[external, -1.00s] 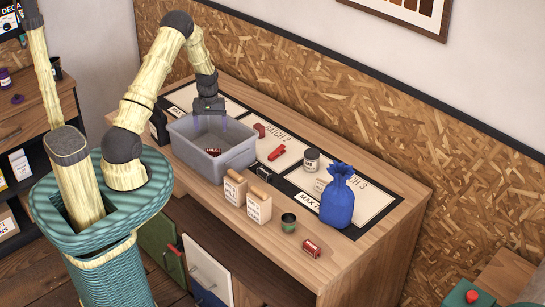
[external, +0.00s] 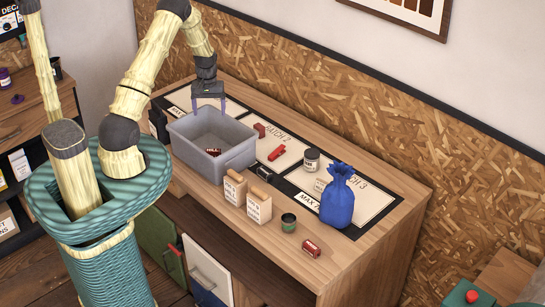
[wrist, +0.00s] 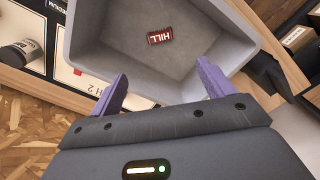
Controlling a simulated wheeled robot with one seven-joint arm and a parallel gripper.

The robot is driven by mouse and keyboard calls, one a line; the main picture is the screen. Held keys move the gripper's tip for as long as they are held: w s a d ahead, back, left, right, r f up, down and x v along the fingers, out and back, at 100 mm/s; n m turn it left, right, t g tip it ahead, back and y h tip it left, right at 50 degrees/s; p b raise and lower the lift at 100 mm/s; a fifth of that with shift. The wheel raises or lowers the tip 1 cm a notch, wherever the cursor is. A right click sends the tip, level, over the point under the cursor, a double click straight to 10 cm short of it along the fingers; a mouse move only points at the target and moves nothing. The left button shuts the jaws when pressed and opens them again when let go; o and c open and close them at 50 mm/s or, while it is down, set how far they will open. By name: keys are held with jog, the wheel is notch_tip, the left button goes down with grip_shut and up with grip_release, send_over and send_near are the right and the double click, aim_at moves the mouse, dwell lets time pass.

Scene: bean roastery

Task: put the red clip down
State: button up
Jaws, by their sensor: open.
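My gripper (external: 209,107) is open and empty, above the back part of the grey bin (external: 240,157). In the wrist view its purple fingers (wrist: 162,72) stand wide apart over the rim of the bin (wrist: 240,36). A small red piece with white letters "HILL" (wrist: 159,36) lies on the bin's floor, apart from the fingers. A red clip-like piece (external: 277,152) lies on the Batch 2 sheet, right of the bin. I cannot tell for certain which red piece is the task's clip.
A red block (external: 260,130) lies behind the bin's right end. A jar (external: 312,160), blue sack (external: 338,197), two paper bags (external: 259,206), a dark green tin (external: 289,222) and a red packet (external: 311,247) stand or lie to the right.

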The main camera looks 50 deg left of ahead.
dwell(0.4)
jog(key=s+d+r+m+t+b, duration=0.1)
jog(key=s+d+r+m+b, duration=0.3)
jog(key=d+r, duration=0.5)
jog(key=s+d+m+t+b, duration=0.1)
jog(key=s+d+m+b, duration=0.3)
jog(key=s+d, duration=0.8)
jog(key=shift+s+r+m+t, duration=0.3)
jog(key=shift+s+r+m, duration=0.1)
jog(key=shift+m, duration=0.1)
